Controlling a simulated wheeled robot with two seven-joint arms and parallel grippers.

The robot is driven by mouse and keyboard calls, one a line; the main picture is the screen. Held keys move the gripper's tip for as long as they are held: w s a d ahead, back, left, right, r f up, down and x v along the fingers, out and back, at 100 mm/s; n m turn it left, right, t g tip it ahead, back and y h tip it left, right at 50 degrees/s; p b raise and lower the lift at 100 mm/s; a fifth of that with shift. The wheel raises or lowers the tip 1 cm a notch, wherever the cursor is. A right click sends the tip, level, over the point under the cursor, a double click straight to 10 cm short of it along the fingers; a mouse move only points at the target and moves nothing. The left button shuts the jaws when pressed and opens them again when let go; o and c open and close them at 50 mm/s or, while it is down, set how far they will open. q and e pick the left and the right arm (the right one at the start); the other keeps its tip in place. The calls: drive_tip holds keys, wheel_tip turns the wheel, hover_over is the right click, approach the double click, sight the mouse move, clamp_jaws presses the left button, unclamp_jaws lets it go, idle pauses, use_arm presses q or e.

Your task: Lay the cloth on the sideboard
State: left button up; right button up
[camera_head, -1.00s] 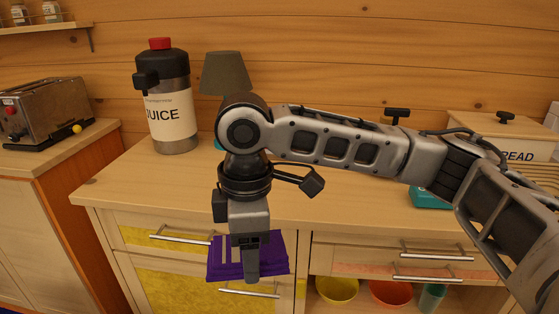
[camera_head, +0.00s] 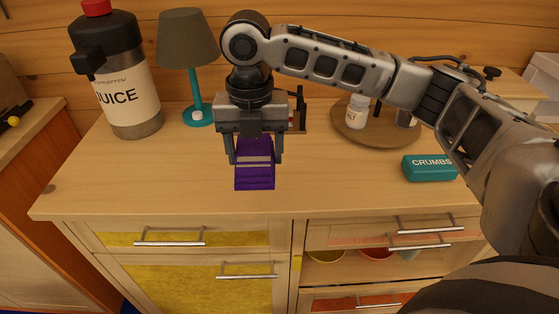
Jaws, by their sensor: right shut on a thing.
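The cloth (camera_head: 255,178) is purple with pale stripes and looks folded. It shows in the head view between the fingers of my right gripper (camera_head: 256,160), which is shut on it. The sideboard (camera_head: 330,195) is pale wood with drawers and yellow panels below. The gripper points down over the front half of its top, and the cloth hangs below the fingers over the top. I cannot tell whether the cloth touches the wood. The cloth's upper part is partly hidden by the gripper. My left gripper is not in view.
A juice dispenser (camera_head: 118,85) and a teal lamp (camera_head: 196,95) stand at the back left. A round wooden tray (camera_head: 343,127) with a white bottle (camera_head: 357,110) is at the back right. A teal crumbs box (camera_head: 430,168) lies right of the cloth. The left front top is clear.

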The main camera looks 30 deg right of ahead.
sight(268, 136)
drive_tip(key=d, duration=0.1)
drive_tip(key=w+d+f, duration=0.2)
drive_tip(key=d, duration=0.1)
drive_tip(key=shift+w, duration=0.15)
drive_tip(key=d+f, duration=0.1)
drive_tip(key=w+d+f, duration=0.1)
drive_tip(key=f, duration=0.1)
drive_tip(key=w+d+f, duration=0.1)
drive_tip(key=f, duration=0.1)
drive_tip(key=shift+w+d, duration=0.1)
drive_tip(key=shift+d, duration=0.3)
drive_tip(key=f, duration=0.2)
drive_tip(key=d+f, duration=0.1)
drive_tip(key=shift+w+f+p, duration=0.2)
drive_tip(key=shift+w+p, duration=0.05)
drive_tip(key=shift+p, duration=0.05)
drive_tip(key=shift+f, duration=0.45)
drive_tip(key=shift+f, duration=0.15)
drive_tip(key=o, duration=0.9)
